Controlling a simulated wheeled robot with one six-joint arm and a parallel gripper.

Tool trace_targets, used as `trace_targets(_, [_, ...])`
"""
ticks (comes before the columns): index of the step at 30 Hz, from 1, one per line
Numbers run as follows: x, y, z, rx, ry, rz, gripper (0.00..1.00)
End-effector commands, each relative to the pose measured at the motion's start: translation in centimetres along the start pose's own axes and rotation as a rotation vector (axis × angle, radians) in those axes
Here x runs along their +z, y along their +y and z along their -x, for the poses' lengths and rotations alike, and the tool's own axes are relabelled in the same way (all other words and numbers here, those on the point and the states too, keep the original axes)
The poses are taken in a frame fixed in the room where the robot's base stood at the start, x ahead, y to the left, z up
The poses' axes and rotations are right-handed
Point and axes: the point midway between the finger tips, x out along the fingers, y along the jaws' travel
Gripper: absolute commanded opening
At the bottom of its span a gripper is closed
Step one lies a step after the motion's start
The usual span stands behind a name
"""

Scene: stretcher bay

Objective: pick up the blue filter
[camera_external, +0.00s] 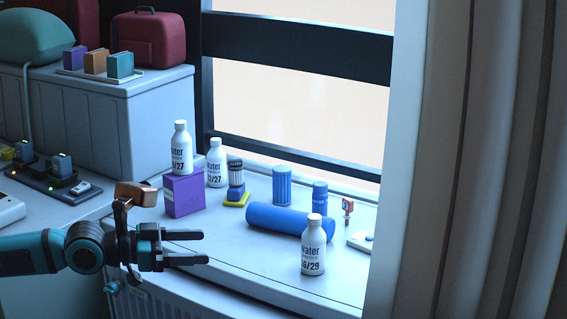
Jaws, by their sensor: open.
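A blue ribbed cylinder (282,186), which looks like the blue filter, stands upright on the white sill behind a long blue roll (290,221). A smaller blue cylinder (320,198) stands to its right; I cannot tell for sure which one is the filter. My gripper (205,247) is open and empty, with its fingers pointing right. It is left of and in front of the ribbed cylinder, apart from it. The roll partly hides the foot of the smaller cylinder.
A white water bottle (314,248) stands in front of the roll. Another bottle (181,152) stands on a purple box (184,194), with a third (216,166) beside it. A dark-topped cylinder (236,178) is by a yellow piece. The sill before my fingers is clear.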

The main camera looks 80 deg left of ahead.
Motion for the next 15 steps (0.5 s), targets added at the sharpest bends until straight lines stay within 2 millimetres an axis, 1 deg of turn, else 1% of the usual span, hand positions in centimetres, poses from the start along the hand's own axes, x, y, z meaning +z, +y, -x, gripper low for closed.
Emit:
trace_targets(2, [-0.2, -0.1, -0.2, -0.005, -0.005, 0.000, 0.75])
trace_targets(5, [-0.8, -0.8, -1.3, -0.023, -0.029, 0.000, 0.75])
trace_targets(8, [-2.1, -1.9, -3.2, -0.056, -0.069, 0.002, 0.75])
trace_targets(11, [-3.4, -3.6, -5.6, -0.096, -0.123, 0.006, 0.75])
trace_targets(15, [-5.1, -6.3, -8.9, -0.153, -0.198, 0.015, 0.75])
